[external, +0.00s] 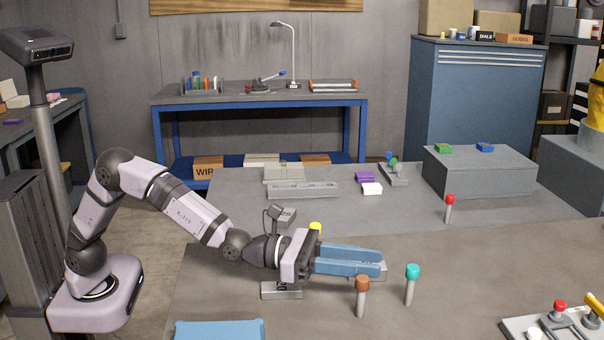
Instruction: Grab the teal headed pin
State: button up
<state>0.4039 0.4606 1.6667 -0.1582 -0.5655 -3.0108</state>
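The teal headed pin (411,283) stands upright on the grey table, with a teal cap on a grey shaft. My gripper (378,262) is level above the table, its blue fingers pointing right. The fingertips are to the left of the teal cap in the picture and look apart from it. The two fingers show with a narrow dark gap between them, and nothing is seen held there. A brown headed pin (361,295) stands just left of the teal one, below the fingers in the picture.
A red headed pin (448,208) stands farther back. A yellow head (315,227) shows behind my gripper. A grey block (480,173) stands at the back right, and a panel with knobs (560,327) at the front right. A blue tray (219,331) lies front left.

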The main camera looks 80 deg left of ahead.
aim_at(410, 286)
jog(key=shift+p+x, duration=1.55)
jog(key=shift+x, duration=2)
jog(key=shift+f, duration=0.1)
grip_shut()
